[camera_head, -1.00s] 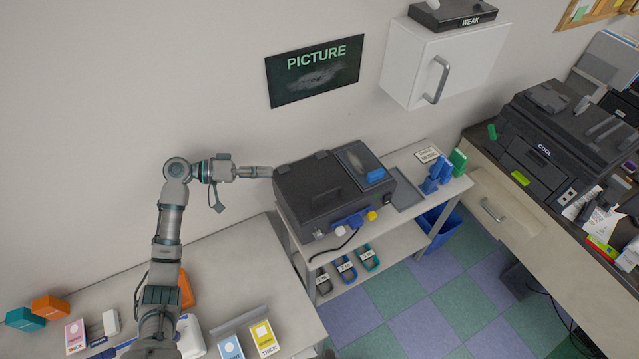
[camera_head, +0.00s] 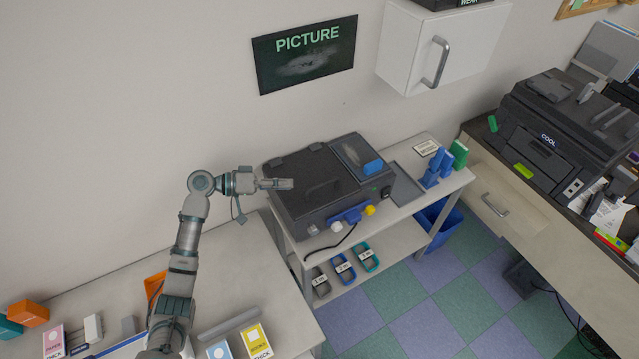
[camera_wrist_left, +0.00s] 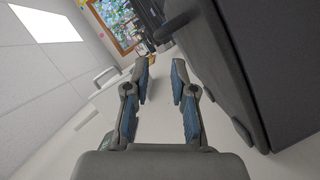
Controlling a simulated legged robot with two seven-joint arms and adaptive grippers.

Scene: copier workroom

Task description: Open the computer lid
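The computer is a dark grey box (camera_head: 345,205) on a white stand against the wall. My right gripper is out of view.
The white stand (camera_head: 415,212) has several coloured items below and blue and green items at its right. A table (camera_head: 235,270) with boxes lies at lower left. A wall cabinet (camera_head: 415,50) hangs above. A printer (camera_head: 550,145) stands at right.

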